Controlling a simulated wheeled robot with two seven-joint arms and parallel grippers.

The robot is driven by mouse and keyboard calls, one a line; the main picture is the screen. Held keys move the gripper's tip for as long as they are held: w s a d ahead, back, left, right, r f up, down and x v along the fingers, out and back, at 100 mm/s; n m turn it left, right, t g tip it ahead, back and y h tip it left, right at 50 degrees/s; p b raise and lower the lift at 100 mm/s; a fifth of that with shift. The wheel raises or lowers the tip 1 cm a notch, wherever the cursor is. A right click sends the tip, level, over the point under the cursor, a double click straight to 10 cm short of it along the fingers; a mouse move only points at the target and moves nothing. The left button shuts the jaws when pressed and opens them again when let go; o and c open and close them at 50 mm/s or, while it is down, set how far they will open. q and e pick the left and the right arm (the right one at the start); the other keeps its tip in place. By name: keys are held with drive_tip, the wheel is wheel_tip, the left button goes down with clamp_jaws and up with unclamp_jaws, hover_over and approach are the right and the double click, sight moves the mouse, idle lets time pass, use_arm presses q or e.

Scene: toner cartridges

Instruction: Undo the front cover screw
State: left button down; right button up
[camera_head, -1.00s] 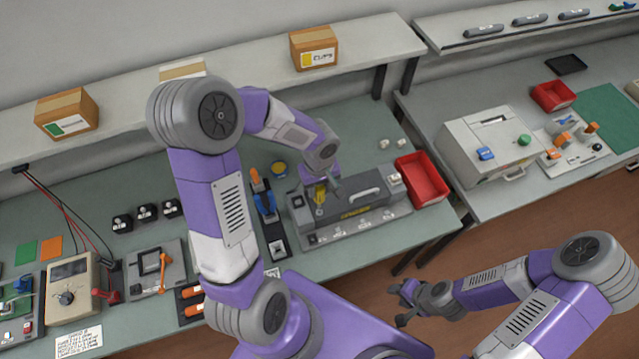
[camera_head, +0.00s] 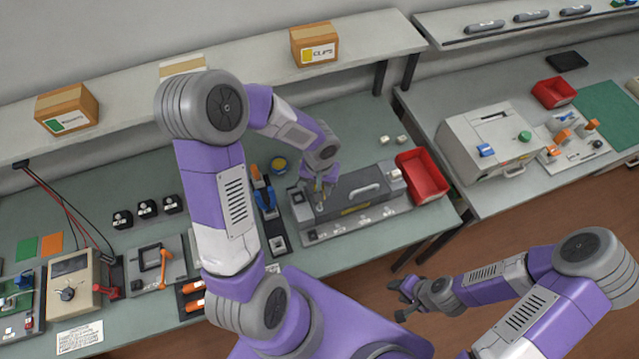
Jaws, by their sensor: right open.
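A dark grey cartridge unit (camera_head: 350,200) with a light handle on top and a yellow label on its front lies on a grey base plate (camera_head: 365,222) on the left bench. The front cover screw is too small or hidden to make out. My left gripper (camera_head: 322,188) points down at the left end of the unit, close over its top. Its fingers are small and partly merge with the unit, so I cannot tell their opening or contact. My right gripper (camera_head: 404,298) is open and empty, out in front of the bench over the floor.
A red bin (camera_head: 421,176) stands right of the unit. A blue and orange tool (camera_head: 262,193) stands in a dark stand to its left. A meter (camera_head: 73,285) is at far left. My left arm crosses the bench.

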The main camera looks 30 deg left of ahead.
use_arm(q)
drive_tip(key=shift+m, duration=1)
drive_tip(key=m+p, duration=0.1)
drive_tip(key=m, duration=0.2)
drive_tip(key=shift+r+m+p, duration=0.1)
drive_tip(key=shift+m+p, duration=0.2)
drive_tip(key=shift+m, duration=0.1)
drive_tip(key=m+p, duration=0.1)
drive_tip(key=m, duration=0.2)
drive_tip(key=shift+m, duration=0.4)
